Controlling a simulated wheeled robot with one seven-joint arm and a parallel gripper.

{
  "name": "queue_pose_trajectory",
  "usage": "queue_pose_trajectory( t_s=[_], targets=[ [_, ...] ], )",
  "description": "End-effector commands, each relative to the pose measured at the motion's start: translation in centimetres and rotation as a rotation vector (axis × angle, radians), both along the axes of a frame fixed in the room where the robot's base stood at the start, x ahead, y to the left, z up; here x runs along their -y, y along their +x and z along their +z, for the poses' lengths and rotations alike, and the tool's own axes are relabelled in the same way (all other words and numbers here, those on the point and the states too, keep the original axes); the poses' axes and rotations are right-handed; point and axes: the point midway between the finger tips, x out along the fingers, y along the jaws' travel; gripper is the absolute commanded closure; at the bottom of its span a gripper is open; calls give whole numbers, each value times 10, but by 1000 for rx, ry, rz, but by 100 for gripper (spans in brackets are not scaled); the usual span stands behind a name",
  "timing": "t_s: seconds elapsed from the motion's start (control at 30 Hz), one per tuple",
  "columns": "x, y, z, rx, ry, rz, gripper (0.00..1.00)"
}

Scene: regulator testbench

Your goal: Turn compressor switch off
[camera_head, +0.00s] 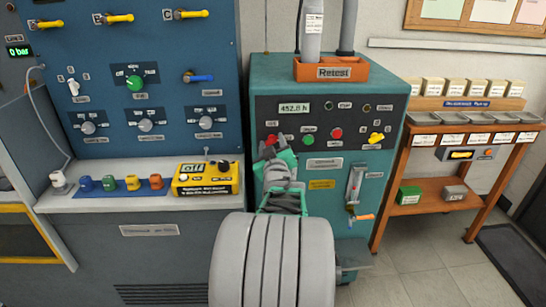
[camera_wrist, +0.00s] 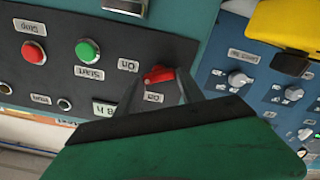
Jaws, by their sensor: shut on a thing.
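The teal compressor cabinet (camera_head: 263,72) stands right of the blue test panel. Its red compressor switch (camera_head: 271,140) sits at the left of the dark control strip, partly behind my gripper (camera_head: 274,153). In the wrist view the picture is upside down. There the red switch (camera_wrist: 158,75) lies between the fingertips of my gripper (camera_wrist: 159,83), which is shut on it. The exact angle of the knob is hard to tell.
A yellow tester (camera_head: 207,179) lies on the bench to the left. Shelves (camera_head: 470,130) stand at the right.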

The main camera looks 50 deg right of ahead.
Motion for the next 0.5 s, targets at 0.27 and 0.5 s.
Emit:
queue_pose_trajectory(
  t_s=[0.27, 0.5],
  targets=[
    [-1, 1, -8, -194, -178, 0, 95],
    [-2, 2, -8, -365, -327, 1, 95]
  ],
)
